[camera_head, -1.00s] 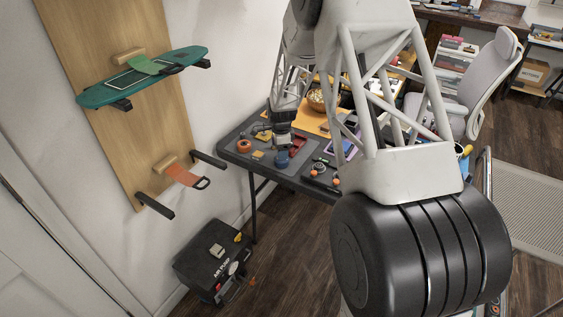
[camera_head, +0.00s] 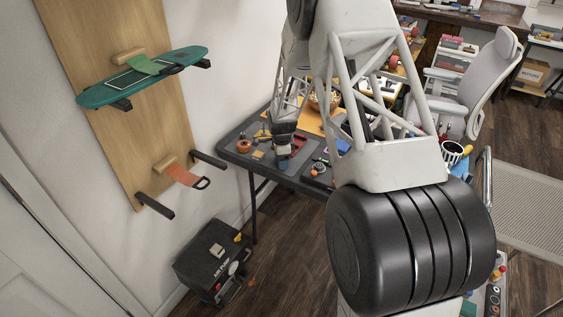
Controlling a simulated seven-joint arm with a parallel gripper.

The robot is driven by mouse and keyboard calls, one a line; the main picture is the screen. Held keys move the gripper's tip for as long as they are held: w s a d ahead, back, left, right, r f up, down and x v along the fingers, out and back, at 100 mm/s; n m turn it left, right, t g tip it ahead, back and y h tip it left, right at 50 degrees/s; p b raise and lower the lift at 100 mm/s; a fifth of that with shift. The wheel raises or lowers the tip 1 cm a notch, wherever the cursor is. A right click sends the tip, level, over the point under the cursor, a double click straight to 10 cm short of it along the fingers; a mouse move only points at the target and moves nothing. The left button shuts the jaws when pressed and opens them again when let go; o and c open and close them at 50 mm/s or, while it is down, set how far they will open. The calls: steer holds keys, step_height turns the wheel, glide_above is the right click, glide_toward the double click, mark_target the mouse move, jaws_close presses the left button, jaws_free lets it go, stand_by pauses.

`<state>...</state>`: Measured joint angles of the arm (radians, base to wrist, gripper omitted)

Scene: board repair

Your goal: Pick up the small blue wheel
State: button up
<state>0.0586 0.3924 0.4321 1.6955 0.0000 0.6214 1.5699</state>
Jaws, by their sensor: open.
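The small blue wheel (camera_head: 283,164) lies on the dark table (camera_head: 262,172) near its front left part, mostly hidden under my gripper. My gripper (camera_head: 284,155) points down right over the blue wheel and is open. Its fingers are small and dark here, so I cannot tell whether they stand around the wheel or just above it.
An orange wheel (camera_head: 244,146) and a small yellow piece (camera_head: 257,155) lie left of my gripper. A red item stands close on its right. A bowl (camera_head: 321,102) is farther back. A black air pump box (camera_head: 209,262) stands on the floor below.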

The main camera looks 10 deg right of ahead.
steer(key=c, duration=0.6)
steer(key=shift+r, duration=0.1)
steer(key=shift+r, duration=0.75)
step_height(320, 180, up, 2)
steer(key=shift+r, duration=0.1)
steer(key=s+r, duration=0.1)
steer(key=s, duration=1.5)
steer(key=shift+a, duration=0.45)
steer(key=shift+w, duration=0.1)
